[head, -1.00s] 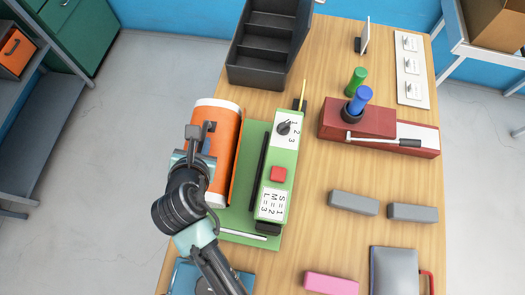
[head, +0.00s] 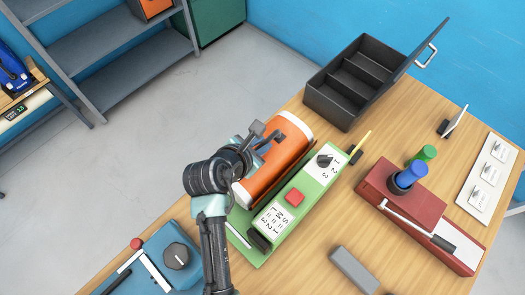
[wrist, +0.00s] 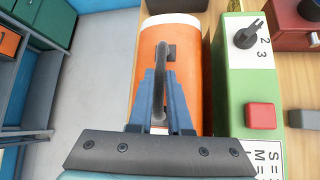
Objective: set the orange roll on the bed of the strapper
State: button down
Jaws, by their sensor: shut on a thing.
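The orange roll (head: 287,150) has white ends and a dark grey handle. In the head view it lies along the left side of the green strapper (head: 312,178), over its bed (head: 238,222). Whether it rests on the bed or hangs just above it I cannot tell. My gripper (head: 262,140) is shut on the roll's handle. The wrist view shows my blue fingers (wrist: 162,95) around the handle, with the orange roll (wrist: 190,58) below. The strapper (wrist: 245,85) has a dial, a red button and a size label. Most of the bed is hidden by the roll and my arm.
A black compartment box (head: 345,85) with its lid open stands behind the roll. A red device (head: 400,205) with blue and green cylinders is to the right. A blue device (head: 165,262) with a knob sits at the front left. A grey block (head: 353,270) lies nearer.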

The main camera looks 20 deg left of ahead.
jog(key=shift+f, duration=1.9)
jog(key=c, duration=0.8)
grip_release()
jog(key=shift+c, duration=0.2)
jog(key=v, duration=1.2)
jog(key=shift+d, duration=0.1)
